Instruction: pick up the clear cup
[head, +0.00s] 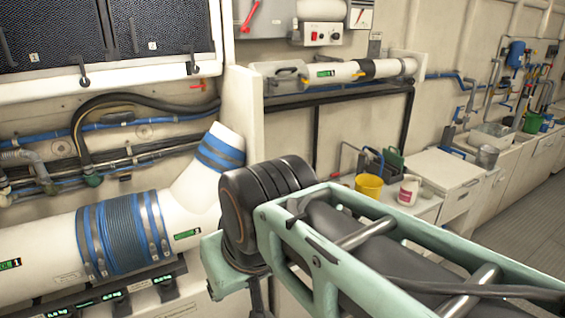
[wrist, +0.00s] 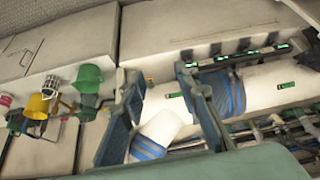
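A greyish, see-through-looking cup (head: 487,156) stands on the counter at the right in the head view, beyond a white box. It is small there, so I cannot be sure it is the clear cup. I cannot make it out in the wrist view. My gripper (wrist: 157,73) shows in the wrist view with its two fingers spread wide apart and nothing between them. It points toward large white pipework with blue bands, away from the cup. In the head view my arm crosses the lower right.
A yellow bucket (head: 369,187) and a white jar with a red label (head: 408,190) stand on the nearer counter. A clear tub (head: 493,136) and a green bucket (head: 532,122) are farther back. A white pipe (head: 60,250) fills the left. Floor (head: 520,230) is open at right.

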